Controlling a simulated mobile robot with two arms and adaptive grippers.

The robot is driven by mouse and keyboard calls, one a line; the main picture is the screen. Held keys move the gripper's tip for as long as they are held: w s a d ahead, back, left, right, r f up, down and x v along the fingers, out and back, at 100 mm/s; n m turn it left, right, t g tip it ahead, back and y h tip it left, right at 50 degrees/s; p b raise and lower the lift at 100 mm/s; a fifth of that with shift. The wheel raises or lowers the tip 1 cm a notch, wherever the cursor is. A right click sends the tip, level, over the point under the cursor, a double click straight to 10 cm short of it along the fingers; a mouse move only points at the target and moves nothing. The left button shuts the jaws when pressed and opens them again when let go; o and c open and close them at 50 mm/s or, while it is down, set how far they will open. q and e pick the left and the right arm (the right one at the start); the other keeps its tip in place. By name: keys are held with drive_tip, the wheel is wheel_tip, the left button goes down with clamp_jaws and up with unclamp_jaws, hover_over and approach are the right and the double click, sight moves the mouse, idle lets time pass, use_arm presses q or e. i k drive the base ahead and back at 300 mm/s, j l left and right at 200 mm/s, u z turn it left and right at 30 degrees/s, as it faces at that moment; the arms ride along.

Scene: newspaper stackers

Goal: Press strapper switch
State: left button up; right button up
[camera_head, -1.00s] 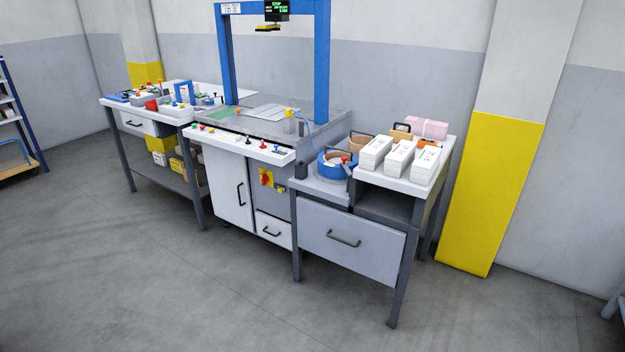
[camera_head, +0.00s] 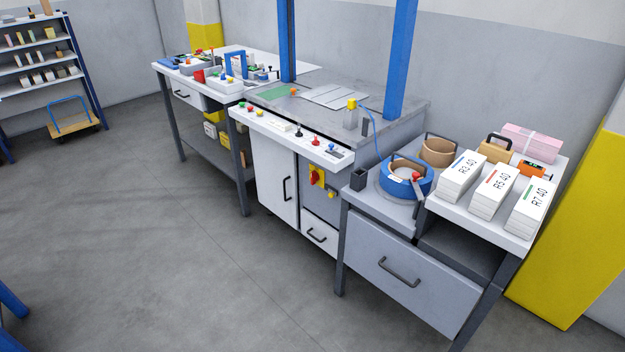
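The strapper is the grey-topped machine (camera_head: 380,97) with a blue upright frame (camera_head: 401,58) at the centre of the head view. Its white front control panel (camera_head: 270,128) carries coloured buttons at the left end and small levers toward the right end. A red rotary switch on a yellow plate (camera_head: 317,177) sits on the machine's grey front below the panel. A small yellow-topped device (camera_head: 351,112) stands on the machine's top. I cannot tell which of these is the strapper switch. Neither of my grippers shows.
A cluttered workbench (camera_head: 160,66) stands at the left. A shelf (camera_head: 42,62) and trolley (camera_head: 74,124) are far left. The front floor is mostly clear.

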sight(314, 176)
drive_tip(key=i+j+u, duration=0.1)
drive_tip(key=i+j, duration=1.6)
drive_tip(key=i, duration=0.2)
drive_tip(key=k+u, duration=0.05)
